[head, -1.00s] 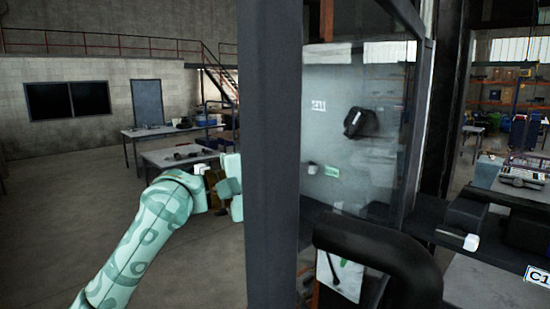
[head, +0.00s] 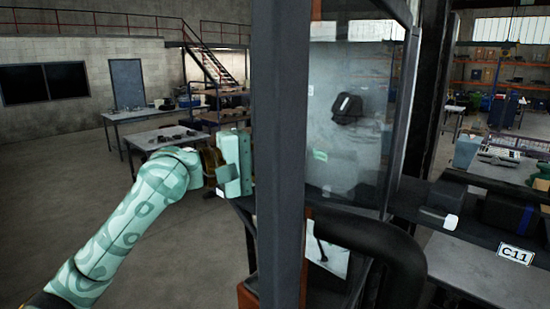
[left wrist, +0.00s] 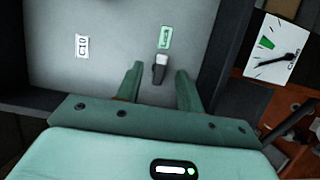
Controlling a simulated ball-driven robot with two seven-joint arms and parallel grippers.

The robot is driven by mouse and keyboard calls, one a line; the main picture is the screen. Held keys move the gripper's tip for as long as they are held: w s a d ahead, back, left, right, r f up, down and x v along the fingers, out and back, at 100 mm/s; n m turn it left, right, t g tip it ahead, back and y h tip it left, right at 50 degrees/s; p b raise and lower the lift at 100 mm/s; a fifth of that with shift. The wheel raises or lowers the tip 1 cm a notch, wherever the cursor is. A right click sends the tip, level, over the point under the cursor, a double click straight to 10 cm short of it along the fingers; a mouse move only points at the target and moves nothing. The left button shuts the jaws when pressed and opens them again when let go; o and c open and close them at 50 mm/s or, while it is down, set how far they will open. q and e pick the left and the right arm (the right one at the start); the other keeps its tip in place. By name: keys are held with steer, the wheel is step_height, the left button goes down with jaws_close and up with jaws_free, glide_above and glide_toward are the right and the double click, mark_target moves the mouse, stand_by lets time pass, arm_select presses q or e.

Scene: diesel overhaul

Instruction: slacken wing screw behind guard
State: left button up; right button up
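In the left wrist view, a small dark knob with a pale top, apparently the wing screw (left wrist: 159,70), stands out from a grey panel just below a green label (left wrist: 165,38). My left gripper (left wrist: 160,78) is open, with one finger on each side of the screw and gaps visible on both sides. In the head view, my left gripper's green body (head: 235,163) is left of a dark upright post (head: 278,150). The post hides its fingertips, and I cannot make out the screw there. The guard looks like the clear pane (head: 372,150) right of the post. My right gripper is not in view.
The card also shows in the left wrist view (left wrist: 275,48). Open floor (head: 70,190) lies left.

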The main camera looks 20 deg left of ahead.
arm_select(q)
steer(key=shift+w, duration=0.15)
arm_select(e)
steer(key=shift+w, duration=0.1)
arm_select(q)
steer(key=shift+w, duration=0.15)
steer(key=shift+x, duration=0.85)
steer(key=shift+w+d, duration=0.1)
steer(key=shift+w, duration=0.75)
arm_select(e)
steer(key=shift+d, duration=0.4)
arm_select(q)
steer(key=shift+c, duration=0.4)
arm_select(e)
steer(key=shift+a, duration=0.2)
